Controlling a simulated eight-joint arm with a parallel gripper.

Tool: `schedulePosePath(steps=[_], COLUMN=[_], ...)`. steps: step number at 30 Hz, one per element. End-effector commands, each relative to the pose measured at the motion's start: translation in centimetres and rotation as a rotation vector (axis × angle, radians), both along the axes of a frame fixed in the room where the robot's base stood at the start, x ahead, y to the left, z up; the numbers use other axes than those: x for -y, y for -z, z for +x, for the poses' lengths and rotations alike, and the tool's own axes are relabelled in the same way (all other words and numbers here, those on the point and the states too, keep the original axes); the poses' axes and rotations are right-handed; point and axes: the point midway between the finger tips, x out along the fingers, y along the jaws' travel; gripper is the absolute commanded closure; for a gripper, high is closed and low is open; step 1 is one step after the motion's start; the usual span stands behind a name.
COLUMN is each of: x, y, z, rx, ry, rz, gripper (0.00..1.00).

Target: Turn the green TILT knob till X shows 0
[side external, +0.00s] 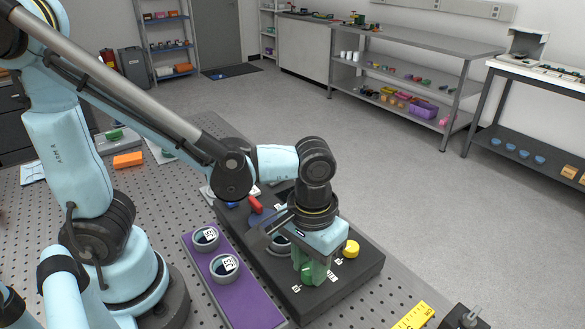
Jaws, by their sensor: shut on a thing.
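The dark instrument box (352,272) lies on the perforated bench. The green TILT knob (314,276) is on its top, towards the near side. My gripper (311,264) points down over the box and is shut on the green knob; its body covers part of the knob. A yellow knob (351,249) stands on the box just right of my gripper. Small white labels sit near the knobs, too small to read. No X reading can be made out in this view.
A purple tray (249,307) left of the box holds two grey rings (223,268) with white labels. A red lever (255,205) is at the box's far left end. A yellow ruler-like piece (413,317) lies near right. An orange block (128,160) lies far left.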

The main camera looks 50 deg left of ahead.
Motion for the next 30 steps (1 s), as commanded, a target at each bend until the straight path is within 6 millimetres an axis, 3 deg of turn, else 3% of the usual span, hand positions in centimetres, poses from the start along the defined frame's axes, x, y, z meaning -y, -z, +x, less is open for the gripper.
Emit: schedulePosePath(steps=[15, 30], x=[0.01, 0.01], y=[-0.03, -0.03], z=[0.04, 0.04], rx=[0.0, -0.001], ry=[0.312, 0.361], rz=[0.0, 0.0], gripper=[0.99, 0.99])
